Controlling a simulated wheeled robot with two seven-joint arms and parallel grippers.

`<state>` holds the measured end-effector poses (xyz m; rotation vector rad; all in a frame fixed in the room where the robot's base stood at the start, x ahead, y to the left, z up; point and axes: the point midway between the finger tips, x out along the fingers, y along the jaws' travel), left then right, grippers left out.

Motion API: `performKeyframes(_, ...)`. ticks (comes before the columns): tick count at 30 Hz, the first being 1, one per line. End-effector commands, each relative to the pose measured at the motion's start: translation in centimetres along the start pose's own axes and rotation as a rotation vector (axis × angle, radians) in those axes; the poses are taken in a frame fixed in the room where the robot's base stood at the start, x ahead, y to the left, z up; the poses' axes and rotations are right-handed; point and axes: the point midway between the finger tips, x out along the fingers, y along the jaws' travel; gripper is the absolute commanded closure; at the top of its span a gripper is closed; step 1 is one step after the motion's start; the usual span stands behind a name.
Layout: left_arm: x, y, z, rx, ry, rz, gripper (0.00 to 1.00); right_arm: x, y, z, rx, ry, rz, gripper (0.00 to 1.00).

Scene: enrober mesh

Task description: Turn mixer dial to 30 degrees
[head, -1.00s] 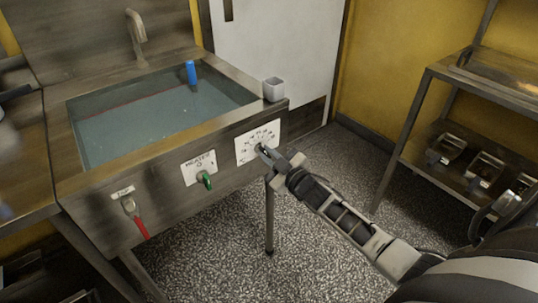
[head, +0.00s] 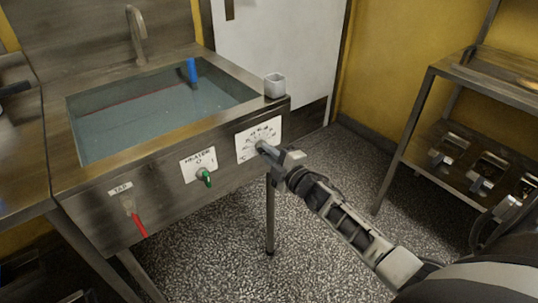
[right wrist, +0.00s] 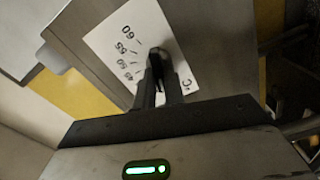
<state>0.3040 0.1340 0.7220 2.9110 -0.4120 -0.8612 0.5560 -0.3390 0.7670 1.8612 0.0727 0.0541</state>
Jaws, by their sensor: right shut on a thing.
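A white dial plate (head: 262,133) with printed numbers and tick marks is on the right end of the metal tank's front panel. My right gripper (head: 265,150) is at the plate's lower middle. Its fingers (right wrist: 160,75) are shut on the dark dial knob (right wrist: 158,53), which they mostly hide. The knob's pointer direction cannot be read. My left gripper is not in view.
Left of the plate are a heater switch (head: 204,177) with a green handle and a tap with a red lever (head: 139,224). The water-filled tank (head: 155,118) holds a blue-topped stick (head: 192,72). A small grey cup (head: 275,86) stands on its right corner. A metal rack (head: 432,100) stands at right.

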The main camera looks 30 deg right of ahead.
Motion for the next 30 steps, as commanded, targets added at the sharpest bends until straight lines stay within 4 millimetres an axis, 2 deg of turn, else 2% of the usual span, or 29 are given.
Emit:
performKeyframes(18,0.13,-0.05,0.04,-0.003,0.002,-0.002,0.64,0.01,0.01,-0.05,-0.049,0.001,0.001,1.0)
performKeyframes(19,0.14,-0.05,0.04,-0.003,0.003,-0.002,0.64,0.01,0.01,-0.05,-0.049,0.001,0.001,0.86)
performKeyframes(21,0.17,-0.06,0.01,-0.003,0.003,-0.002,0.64,0.02,0.01,-0.05,-0.048,0.001,0.001,0.67)
performKeyframes(30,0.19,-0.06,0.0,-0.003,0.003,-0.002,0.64,-0.09,-0.02,-0.02,-0.046,0.001,0.0,0.67)
